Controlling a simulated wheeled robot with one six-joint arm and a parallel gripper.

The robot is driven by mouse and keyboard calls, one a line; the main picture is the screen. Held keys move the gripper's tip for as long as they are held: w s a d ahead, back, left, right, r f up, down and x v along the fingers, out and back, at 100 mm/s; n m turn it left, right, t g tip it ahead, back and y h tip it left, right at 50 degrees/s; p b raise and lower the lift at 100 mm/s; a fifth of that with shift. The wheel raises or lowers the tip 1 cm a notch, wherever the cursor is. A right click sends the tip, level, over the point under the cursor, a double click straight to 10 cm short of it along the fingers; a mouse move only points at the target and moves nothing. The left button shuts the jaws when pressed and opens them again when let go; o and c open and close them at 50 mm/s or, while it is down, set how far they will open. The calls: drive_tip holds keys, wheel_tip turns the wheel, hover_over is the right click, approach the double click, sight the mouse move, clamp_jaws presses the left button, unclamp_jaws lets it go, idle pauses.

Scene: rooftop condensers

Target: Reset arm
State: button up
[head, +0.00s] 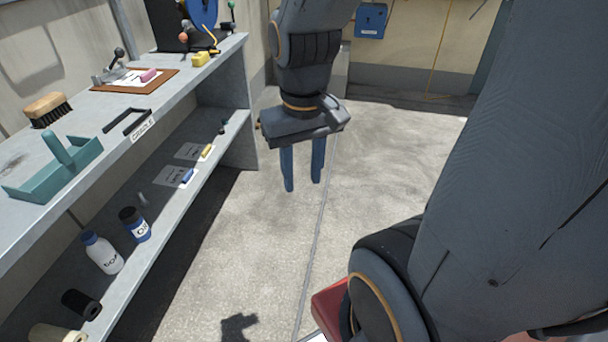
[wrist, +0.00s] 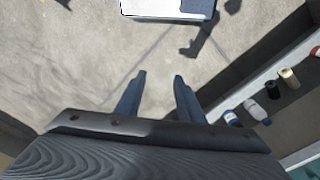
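My gripper (head: 303,168) hangs over the bare floor to the right of the shelf unit, its two blue fingers pointing down. The fingers stand apart with nothing between them. In the wrist view my gripper (wrist: 158,85) also shows an empty gap between the fingertips, with only floor behind. It touches nothing that I can see.
The grey shelf unit (head: 185,105) runs along the left. Bottles, including a white one (head: 102,252), stand on the lower shelf. The concrete floor (head: 265,240) is clear.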

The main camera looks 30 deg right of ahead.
drive_tip(key=shift+s+a+r, duration=0.15)
drive_tip(key=shift+s, duration=0.45)
drive_tip(key=shift+n, duration=0.5)
drive_tip(key=shift+s+a+r+p, duration=0.15)
drive_tip(key=shift+a+r+p, duration=0.55)
drive_tip(key=shift+p, duration=0.85)
drive_tip(key=shift+s+a+r+p, duration=0.15)
drive_tip(key=shift+a+r+p, duration=0.1)
drive_tip(key=shift+r+p, duration=1)
drive_tip(key=shift+s+a+r+p, duration=0.15)
drive_tip(key=shift+a+r+p, duration=0.4)
drive_tip(key=shift+p, duration=1.25)
